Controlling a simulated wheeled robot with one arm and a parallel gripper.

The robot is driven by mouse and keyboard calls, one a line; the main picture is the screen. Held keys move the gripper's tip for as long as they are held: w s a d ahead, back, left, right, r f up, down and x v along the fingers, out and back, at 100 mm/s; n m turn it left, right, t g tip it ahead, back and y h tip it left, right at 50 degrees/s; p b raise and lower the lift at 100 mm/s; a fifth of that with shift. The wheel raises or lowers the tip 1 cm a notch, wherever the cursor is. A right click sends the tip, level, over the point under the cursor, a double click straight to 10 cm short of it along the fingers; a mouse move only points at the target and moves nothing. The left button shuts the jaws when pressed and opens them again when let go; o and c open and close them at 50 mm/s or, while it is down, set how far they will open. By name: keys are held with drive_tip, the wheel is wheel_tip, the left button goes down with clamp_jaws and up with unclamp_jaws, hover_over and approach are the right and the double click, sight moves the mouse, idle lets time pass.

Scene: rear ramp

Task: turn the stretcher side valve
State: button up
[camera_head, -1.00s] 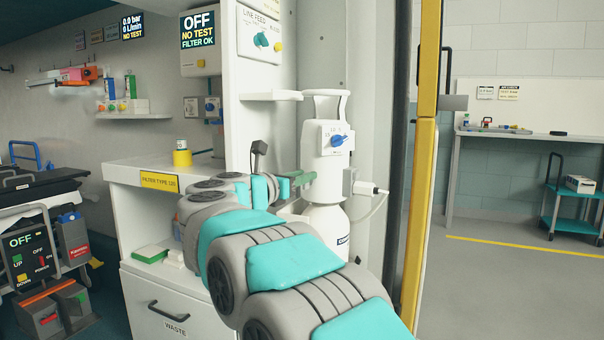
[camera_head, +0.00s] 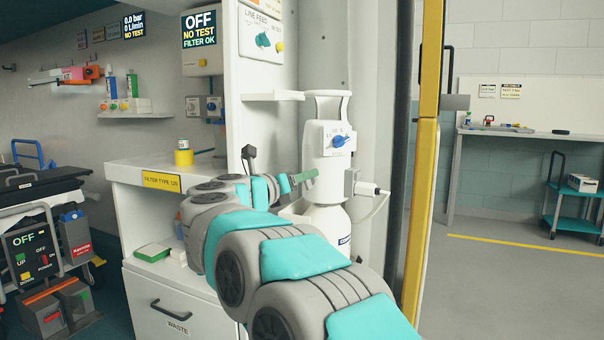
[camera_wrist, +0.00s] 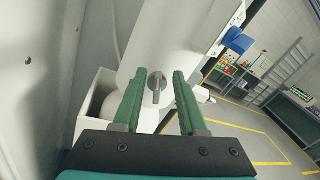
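A white cylinder unit (camera_head: 327,165) stands upright beside the wall in the head view, with a blue knob (camera_head: 338,141) on its front plate. The blue knob also shows at the upper right of the wrist view (camera_wrist: 237,40). A small grey metal stem (camera_wrist: 156,88) sticks out of the white body in the wrist view; I cannot tell for sure whether it is the side valve. My gripper (camera_wrist: 160,76) is open, its green fingers on either side of the stem, with gaps showing. In the head view, my gripper (camera_head: 304,178) is at the unit's left side; the stem is not visible there.
A white shelf (camera_head: 273,96) is above my gripper. A side box with a plug and cable (camera_head: 368,189) is at the unit's right. A yellow door post (camera_head: 420,170) stands further right.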

drive_tip(key=v, duration=0.7)
drive_tip(key=shift+s+a, duration=0.2)
drive_tip(key=shift+s, duration=0.15)
idle(6.1)
